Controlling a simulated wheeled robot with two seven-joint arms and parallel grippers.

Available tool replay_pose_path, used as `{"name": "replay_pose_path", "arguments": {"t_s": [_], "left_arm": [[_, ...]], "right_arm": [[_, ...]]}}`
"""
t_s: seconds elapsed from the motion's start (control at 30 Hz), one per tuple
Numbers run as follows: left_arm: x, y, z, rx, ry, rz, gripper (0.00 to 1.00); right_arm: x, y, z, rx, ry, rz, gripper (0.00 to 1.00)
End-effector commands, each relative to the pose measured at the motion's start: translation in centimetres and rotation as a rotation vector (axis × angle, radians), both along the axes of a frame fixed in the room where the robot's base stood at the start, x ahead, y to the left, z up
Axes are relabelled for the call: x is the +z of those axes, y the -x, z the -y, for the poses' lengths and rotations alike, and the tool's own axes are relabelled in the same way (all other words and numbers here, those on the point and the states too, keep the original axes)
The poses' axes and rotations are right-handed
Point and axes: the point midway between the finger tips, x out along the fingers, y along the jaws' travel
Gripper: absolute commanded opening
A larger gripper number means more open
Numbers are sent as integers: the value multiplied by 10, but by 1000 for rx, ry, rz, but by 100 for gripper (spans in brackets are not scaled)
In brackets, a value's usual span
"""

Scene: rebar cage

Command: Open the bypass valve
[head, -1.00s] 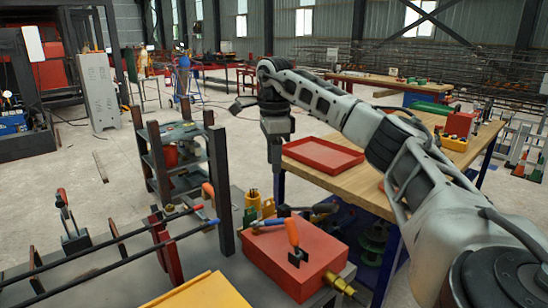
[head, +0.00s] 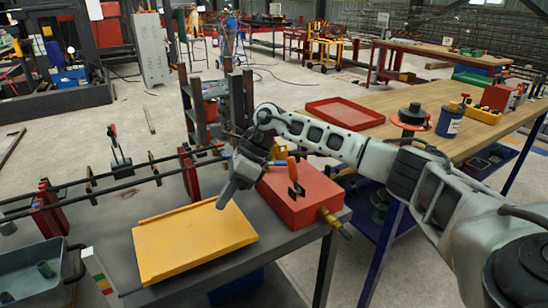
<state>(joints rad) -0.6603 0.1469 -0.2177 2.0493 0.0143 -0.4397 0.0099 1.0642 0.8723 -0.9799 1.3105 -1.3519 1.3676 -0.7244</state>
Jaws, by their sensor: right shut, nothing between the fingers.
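A red box (head: 300,200) sits on the grey bench at the middle of the view. A brass fitting (head: 333,221) sticks out of its lower right side; it looks like a valve, but I cannot tell whether it is the bypass valve or how it is set. An orange-handled lever (head: 292,172) stands upright on top of the box. My right gripper (head: 222,205) is shut and empty, pointing down just left of the box, over the edge of a yellow plate (head: 190,240). My left gripper is out of view.
Two dark bars (head: 100,178) with red clamps run along the bench's left side. A grey bin (head: 28,275) stands at lower left. The wooden table (head: 400,135) behind holds a red tray (head: 344,113) and a blue can (head: 449,120).

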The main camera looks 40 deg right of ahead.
Motion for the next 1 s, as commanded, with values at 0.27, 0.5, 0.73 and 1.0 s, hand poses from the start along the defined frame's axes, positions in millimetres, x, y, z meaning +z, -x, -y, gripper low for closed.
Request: {"name": "replay_pose_path", "arguments": {"t_s": [0.27, 0.5, 0.73, 1.0], "left_arm": [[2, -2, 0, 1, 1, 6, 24], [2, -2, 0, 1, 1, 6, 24], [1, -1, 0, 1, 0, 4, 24], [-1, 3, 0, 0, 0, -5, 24]], "right_arm": [[-28, 43, -158, -206, -650, -228, 0], [-30, 69, -202, -829, -1353, -779, 0], [-115, 115, -149, -1658, -1736, -1398, 0], [-200, 211, -110, 1897, 1427, 1453, 0]]}}
